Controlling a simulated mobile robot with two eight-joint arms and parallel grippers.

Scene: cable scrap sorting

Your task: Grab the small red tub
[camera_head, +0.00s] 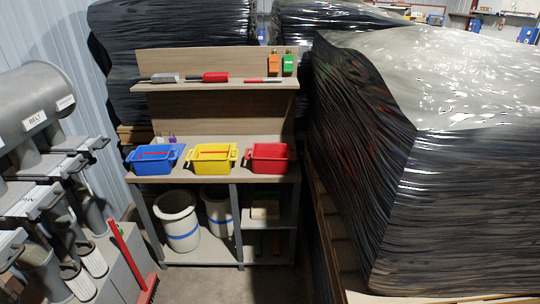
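The small red tub (270,158) sits at the right end of the bench's middle surface. It is open at the top and has lugs at its sides. To its left stand a yellow tub (212,158) and a blue tub (154,159) in a row, each with something red inside. The red tub's contents are hard to make out. Neither of my grippers shows in this view.
The wooden bench (225,176) has an upper shelf (215,85) with tools. White buckets (180,222) stand below. A large wrapped stack (380,160) closes off the right. Grey machinery (30,110) and a red broom (125,250) are at left. Floor before the bench is clear.

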